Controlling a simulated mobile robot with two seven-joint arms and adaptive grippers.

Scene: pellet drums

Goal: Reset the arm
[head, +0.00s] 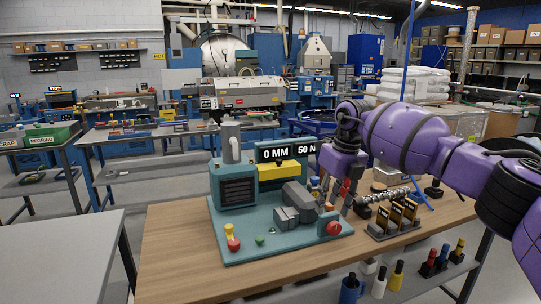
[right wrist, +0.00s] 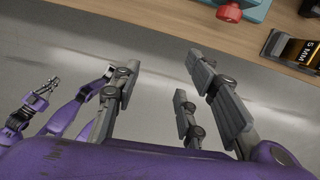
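My right arm (head: 410,135) is purple and comes in from the right in the head view. Its gripper (head: 340,197) points down in front of the right end of a teal bench machine (head: 238,190). In the right wrist view its grey fingers (right wrist: 165,80) are spread apart with only floor between them, so it is open and empty. My left arm is out of the head view. Purple links with grey finger parts, seemingly my left gripper (right wrist: 38,104), show at the left of the right wrist view; their opening is unclear.
The machine stands on a wooden bench (head: 168,250). A red knob (head: 333,228) sits at its front right corner. A rack of dark labelled blocks (head: 392,218) stands to the right. Bottles (head: 379,282) stand on a lower shelf. A grey table (head: 55,255) is at left; floor lies between.

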